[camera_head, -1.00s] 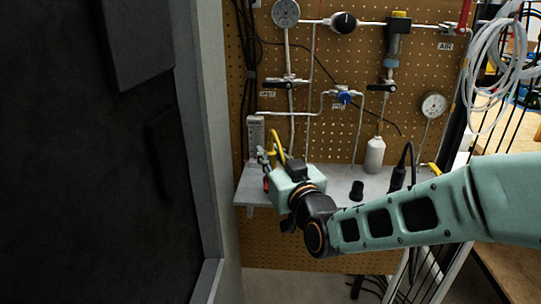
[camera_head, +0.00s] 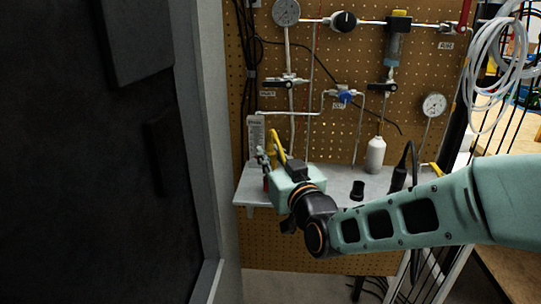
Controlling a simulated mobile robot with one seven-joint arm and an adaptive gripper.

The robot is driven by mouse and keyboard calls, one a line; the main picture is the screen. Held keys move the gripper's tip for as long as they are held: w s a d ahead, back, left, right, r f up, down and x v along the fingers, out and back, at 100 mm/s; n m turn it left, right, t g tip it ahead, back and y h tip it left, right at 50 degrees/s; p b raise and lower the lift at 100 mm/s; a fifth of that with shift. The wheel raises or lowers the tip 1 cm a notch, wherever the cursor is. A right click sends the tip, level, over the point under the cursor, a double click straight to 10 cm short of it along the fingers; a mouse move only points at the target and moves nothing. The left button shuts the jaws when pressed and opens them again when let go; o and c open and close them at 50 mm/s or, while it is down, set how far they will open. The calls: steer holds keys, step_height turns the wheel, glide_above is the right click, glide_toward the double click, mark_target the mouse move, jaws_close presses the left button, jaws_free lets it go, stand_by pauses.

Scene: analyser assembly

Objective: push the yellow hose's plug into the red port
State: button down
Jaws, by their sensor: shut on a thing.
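The yellow hose (camera_head: 276,143) rises in a narrow bend just behind and above my gripper (camera_head: 264,160). My gripper is at the left part of the grey shelf, its fingers toward the left, and it is shut on the hose's end. The plug itself is hidden by the fingers and the pale green gripper body. A small red spot (camera_head: 266,184) shows just left of the gripper body, below the fingers. It may be the red port, but it is too small to tell. I cannot tell whether the plug touches the port.
The grey shelf (camera_head: 330,180) also holds a white bottle (camera_head: 375,155) and a black cap (camera_head: 357,190). Pipes and gauges cover the pegboard (camera_head: 320,70). A dark cabinet (camera_head: 100,180) fills the left.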

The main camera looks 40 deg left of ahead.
steer(key=shift+f+b, duration=0.9)
steer(key=shift+f, duration=0.2)
stand_by(0.8)
steer(key=c, duration=1.7)
jaws_free()
steer(key=shift+d, duration=0.1)
steer(key=shift+v, duration=3.65)
